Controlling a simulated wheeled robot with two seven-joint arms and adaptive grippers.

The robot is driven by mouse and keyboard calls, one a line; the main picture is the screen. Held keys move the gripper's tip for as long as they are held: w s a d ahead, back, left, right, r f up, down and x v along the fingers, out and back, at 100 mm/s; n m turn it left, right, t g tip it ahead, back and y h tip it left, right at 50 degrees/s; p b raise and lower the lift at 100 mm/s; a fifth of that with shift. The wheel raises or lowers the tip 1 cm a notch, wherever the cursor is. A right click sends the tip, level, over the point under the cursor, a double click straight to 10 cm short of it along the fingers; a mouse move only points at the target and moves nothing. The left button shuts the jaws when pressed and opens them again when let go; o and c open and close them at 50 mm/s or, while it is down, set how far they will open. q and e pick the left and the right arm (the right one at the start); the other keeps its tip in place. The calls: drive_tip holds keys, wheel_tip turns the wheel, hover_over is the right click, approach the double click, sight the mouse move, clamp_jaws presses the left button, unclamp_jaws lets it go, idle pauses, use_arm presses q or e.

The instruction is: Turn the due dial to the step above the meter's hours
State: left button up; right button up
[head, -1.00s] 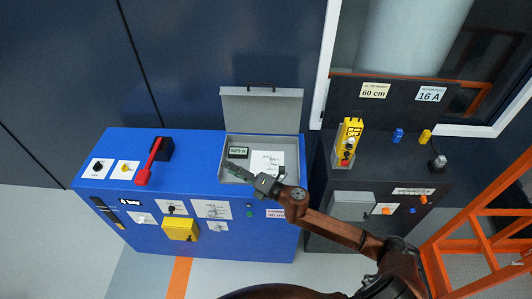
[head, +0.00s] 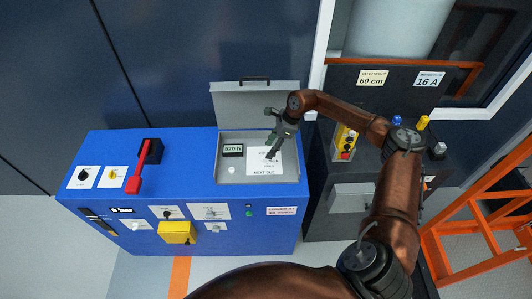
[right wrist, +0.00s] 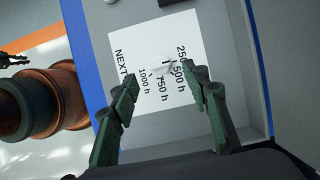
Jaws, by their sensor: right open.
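The due dial is a small pale knob (right wrist: 163,69) on a white plate (head: 262,168) marked "NEXT DUE", inside the open recess of the blue cabinet. In the right wrist view the plate carries the marks 250, 500 h, 750 h and 1000 h around the knob. I cannot tell surely which mark the knob points to. The hours meter (head: 233,150) is a small dark display left of the plate; its digits look like about 520 h. My right gripper (head: 270,154) is open, pointing down over the plate, its fingers on either side of the knob, apparently above it.
The grey lid (head: 255,110) stands open behind the recess. A red lever (head: 140,172) and a yellow box (head: 177,232) are on the blue cabinet (head: 190,185). A dark console with a yellow control unit (head: 345,143) stands at the right, beside an orange frame (head: 465,220).

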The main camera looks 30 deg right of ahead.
sight(264, 158)
drive_tip(key=shift+x, duration=2.15)
drive_tip(key=c, duration=1.2)
